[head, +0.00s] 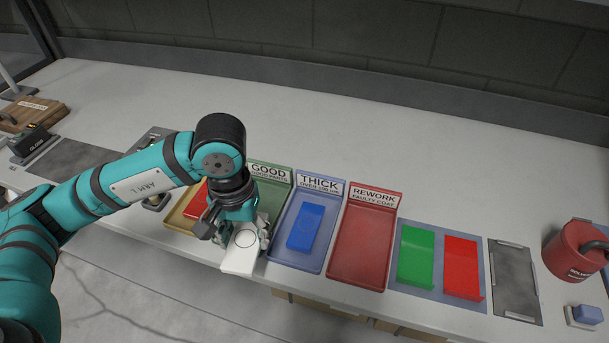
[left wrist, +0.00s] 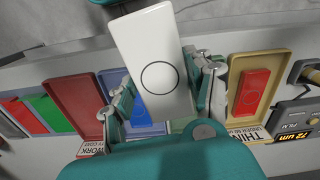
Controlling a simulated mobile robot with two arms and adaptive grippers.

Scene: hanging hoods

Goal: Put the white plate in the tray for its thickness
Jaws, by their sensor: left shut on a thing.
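The white plate (head: 242,250), marked with a circle, is held by my left gripper (head: 245,232), which is shut on it. It hangs over the front of the green GOOD tray (head: 270,188). In the left wrist view the white plate (left wrist: 155,60) sticks out between the fingers. The yellow THIN tray (left wrist: 234,75) holds a red plate (left wrist: 254,90). The blue THICK tray (head: 314,261) holds a blue plate (head: 305,227). A gauge display (left wrist: 293,139) in the left wrist view reads 72 um. My right gripper is out of view.
The red REWORK tray (head: 362,240) is empty. A green plate (head: 416,255) and a red plate (head: 462,266) lie on a mat right of it. A grey pad (head: 514,280) and a red can (head: 574,252) stand farther right. The bench behind the trays is clear.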

